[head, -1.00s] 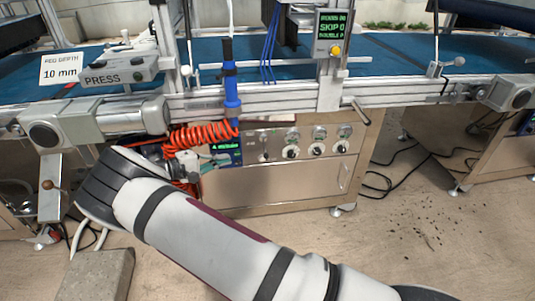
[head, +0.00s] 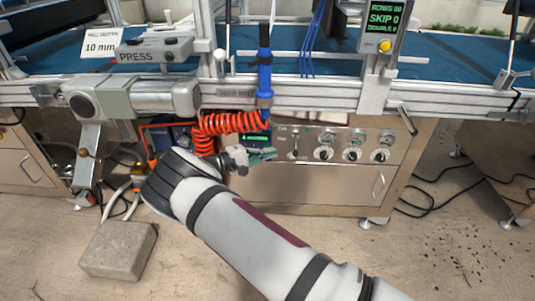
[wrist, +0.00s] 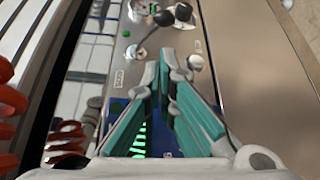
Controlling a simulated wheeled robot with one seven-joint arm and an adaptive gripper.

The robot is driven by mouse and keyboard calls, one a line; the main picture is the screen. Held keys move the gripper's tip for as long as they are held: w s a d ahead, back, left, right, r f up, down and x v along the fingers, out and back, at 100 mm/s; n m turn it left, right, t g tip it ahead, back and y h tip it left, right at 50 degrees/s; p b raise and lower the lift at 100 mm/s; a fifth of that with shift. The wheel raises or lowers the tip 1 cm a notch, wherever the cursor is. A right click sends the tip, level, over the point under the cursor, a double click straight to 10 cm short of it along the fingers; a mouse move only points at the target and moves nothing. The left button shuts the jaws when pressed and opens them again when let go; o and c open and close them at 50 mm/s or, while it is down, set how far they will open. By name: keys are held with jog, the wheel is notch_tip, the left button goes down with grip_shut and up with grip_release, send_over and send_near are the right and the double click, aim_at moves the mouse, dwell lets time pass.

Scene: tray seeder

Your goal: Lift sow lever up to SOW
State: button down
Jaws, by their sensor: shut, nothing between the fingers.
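The control panel (head: 310,142) is on the front of the steel cabinet. A small lever with a pale tip (head: 294,153) hangs downward on it, between the lit display and the round knobs; I take it as the sow lever. In the wrist view a pale ball tip (wrist: 195,62) shows just beyond my fingertips, and the lever's stem is mostly hidden by them. My gripper (head: 274,153) has teal fingers and is shut and empty, just left of the lever. In the wrist view its fingertips (wrist: 165,68) are together near the ball; contact cannot be told.
A green-lit display (wrist: 141,135) lies under my fingers. Black-centred knobs (head: 353,147) stand right of the lever. An orange coiled hose (head: 225,123) hangs close above my gripper. A concrete block (head: 118,252) lies on the floor at left.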

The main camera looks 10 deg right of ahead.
jog(key=b+x, duration=0.1)
jog(key=x, duration=0.6)
jog(key=shift+b, duration=0.3)
